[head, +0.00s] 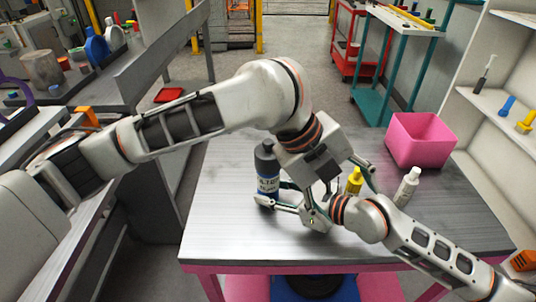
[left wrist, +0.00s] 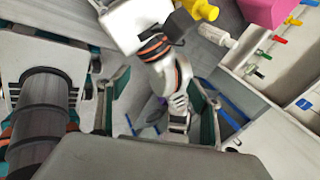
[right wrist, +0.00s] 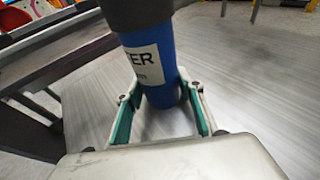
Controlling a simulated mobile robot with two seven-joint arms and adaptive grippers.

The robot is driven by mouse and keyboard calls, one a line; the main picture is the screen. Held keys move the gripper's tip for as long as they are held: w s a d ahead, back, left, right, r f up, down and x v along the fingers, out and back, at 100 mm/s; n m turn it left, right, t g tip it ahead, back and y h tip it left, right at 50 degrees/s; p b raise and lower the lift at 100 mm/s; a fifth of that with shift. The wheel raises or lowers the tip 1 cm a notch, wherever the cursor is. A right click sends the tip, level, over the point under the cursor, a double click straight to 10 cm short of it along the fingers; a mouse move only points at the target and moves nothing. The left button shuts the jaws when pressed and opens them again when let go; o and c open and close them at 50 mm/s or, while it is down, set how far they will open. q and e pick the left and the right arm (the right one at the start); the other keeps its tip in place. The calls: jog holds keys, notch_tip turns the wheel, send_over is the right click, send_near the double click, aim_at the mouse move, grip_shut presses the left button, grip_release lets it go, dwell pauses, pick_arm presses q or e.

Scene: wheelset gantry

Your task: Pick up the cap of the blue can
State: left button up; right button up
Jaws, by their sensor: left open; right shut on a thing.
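The blue can (head: 267,185) stands upright on the bench, with a pale label and a dark upper part whose cap (head: 265,148) is at the top. In the right wrist view the blue can (right wrist: 160,85) is between the teal finger pads; its top is cut off. My right gripper (head: 290,207) is shut on the can's lower body. My left gripper (head: 347,180) is open and empty, to the right of the can and apart from the cap. In the left wrist view its fingers (left wrist: 155,112) are spread, with my right arm showing between them.
A yellow bottle (head: 354,181) and a white bottle (head: 407,186) stand right of the grippers. A pink bin (head: 420,140) is behind them. My arms cross close together over the bench (head: 220,225). Shelves (head: 495,105) stand at the right.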

pick_arm(q)
jog(key=w+a+r+m+t+y, duration=0.2)
jog(key=w+a+r+y, duration=0.15)
jog(key=w+a, duration=0.2)
jog(key=m+t+y, duration=0.2)
jog(key=y, duration=0.1)
send_near(268, 147)
jog(key=f, duration=0.1)
jog(key=x, duration=0.6)
jog(key=shift+w+d+f, duration=0.2)
jog(key=shift+w+d, duration=0.15)
jog(key=shift+t, duration=0.3)
jog(key=shift+a+x, duration=0.2)
jog(key=shift+x, duration=1.15)
jog(key=shift+a+x, duration=0.15)
jog(key=shift+x, duration=1.2)
jog(key=shift+w, duration=0.15)
jog(key=c, duration=1.1)
